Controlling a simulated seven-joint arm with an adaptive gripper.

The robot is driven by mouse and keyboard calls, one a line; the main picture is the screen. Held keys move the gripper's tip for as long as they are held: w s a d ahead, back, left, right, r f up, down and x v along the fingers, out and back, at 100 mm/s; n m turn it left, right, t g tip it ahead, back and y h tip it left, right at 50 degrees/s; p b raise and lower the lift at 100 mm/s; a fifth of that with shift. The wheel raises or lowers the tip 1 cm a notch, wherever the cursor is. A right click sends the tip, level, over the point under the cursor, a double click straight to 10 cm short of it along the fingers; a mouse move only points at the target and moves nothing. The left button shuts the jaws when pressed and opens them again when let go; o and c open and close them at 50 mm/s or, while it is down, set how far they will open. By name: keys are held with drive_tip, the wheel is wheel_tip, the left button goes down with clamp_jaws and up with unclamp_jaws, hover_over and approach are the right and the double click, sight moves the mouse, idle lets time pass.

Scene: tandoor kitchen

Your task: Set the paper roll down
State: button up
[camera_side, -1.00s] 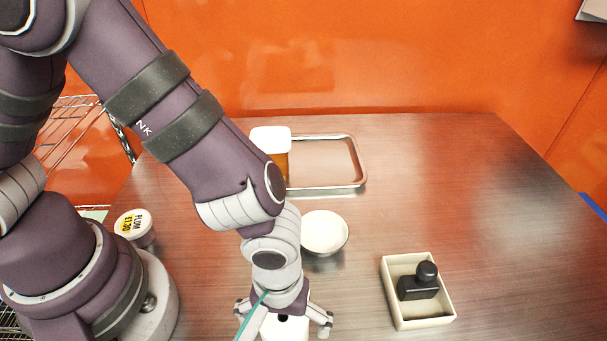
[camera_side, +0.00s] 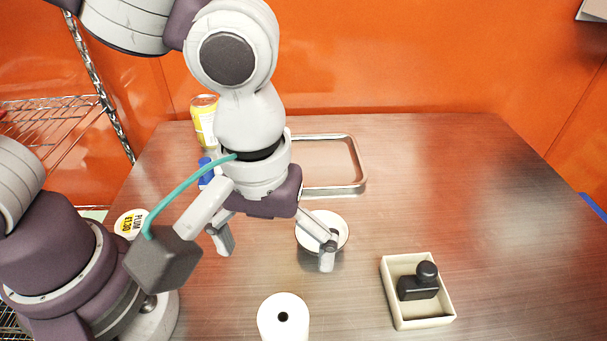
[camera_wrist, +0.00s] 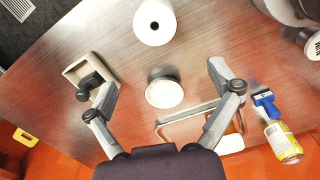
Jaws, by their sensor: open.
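The white paper roll (camera_side: 283,318) stands upright on the table at the bottom of the side view, its dark core hole facing up. It also shows in the wrist view (camera_wrist: 154,22) at the top centre. My gripper (camera_side: 272,258) is open and empty, raised above the table and apart from the roll. In the wrist view its two fingers (camera_wrist: 160,108) are spread wide, with nothing between them at their height.
A white bowl (camera_side: 307,243) stands behind the roll. A cream box (camera_side: 391,292) with a black stamp (camera_side: 418,284) is at right. A metal tray (camera_side: 358,182), a yellow can (camera_side: 203,118) and a blue-handled item (camera_side: 205,178) are farther back. The table's right is clear.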

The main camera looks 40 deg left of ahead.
drive_tip(key=a+r+m+t, duration=0.2)
drive_tip(key=a+r+m, duration=0.1)
drive_tip(key=a, duration=0.5)
drive_tip(key=w+a+r+m+t, duration=0.1)
drive_tip(key=a+r+m+t, duration=0.2)
drive_tip(key=a, duration=0.5)
drive_tip(key=shift+a+r, duration=0.3)
drive_tip(key=shift+a, duration=0.05)
